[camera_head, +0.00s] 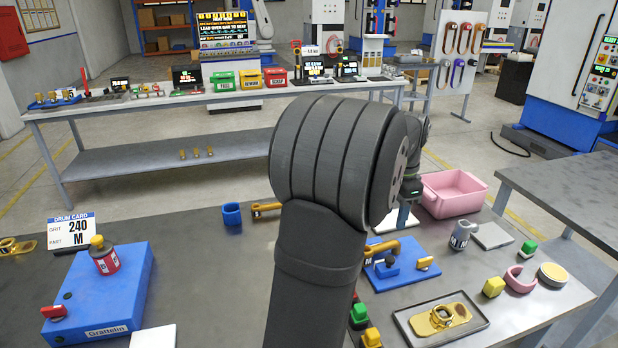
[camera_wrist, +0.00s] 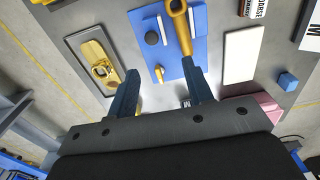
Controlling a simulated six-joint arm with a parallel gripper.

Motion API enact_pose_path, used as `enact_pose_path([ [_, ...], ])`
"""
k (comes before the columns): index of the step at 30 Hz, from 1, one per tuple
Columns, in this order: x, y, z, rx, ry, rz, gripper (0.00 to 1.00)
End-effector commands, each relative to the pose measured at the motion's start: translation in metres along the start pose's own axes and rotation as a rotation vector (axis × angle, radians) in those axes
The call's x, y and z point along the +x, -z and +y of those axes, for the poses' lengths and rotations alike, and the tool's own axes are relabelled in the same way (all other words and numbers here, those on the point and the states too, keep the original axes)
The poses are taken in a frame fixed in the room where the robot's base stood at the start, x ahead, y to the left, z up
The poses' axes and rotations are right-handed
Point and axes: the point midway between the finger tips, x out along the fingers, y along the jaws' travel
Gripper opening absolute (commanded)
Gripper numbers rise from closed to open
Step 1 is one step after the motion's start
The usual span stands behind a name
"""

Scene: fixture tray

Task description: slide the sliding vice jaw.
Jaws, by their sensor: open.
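A blue fixture plate (camera_head: 405,277) lies on the bench, right of my arm in the head view. On it are a yellow bent lever (camera_head: 383,247), a raised blue block (camera_head: 386,269) and a small yellow piece (camera_head: 425,263). I cannot tell which of these is the sliding vice jaw. The wrist view shows the plate (camera_wrist: 172,58) with the yellow lever (camera_wrist: 180,25), a black disc (camera_wrist: 152,38) and the small yellow piece (camera_wrist: 159,74). My gripper (camera_wrist: 158,70) is open and empty, its fingers apart over the plate's near edge. The head view hides its fingertips.
A grey tray (camera_head: 403,316) with a yellow part (camera_head: 438,318) lies near the plate. A blue box (camera_head: 125,285) is at left. Coloured blocks stand near my arm.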

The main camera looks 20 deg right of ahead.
Motion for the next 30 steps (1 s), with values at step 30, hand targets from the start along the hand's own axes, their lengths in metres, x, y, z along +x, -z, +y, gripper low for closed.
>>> enact_pose_path([
  [30,-0.019,0.001,0.017,-0.788,-0.006,-0.008,0.47],
])
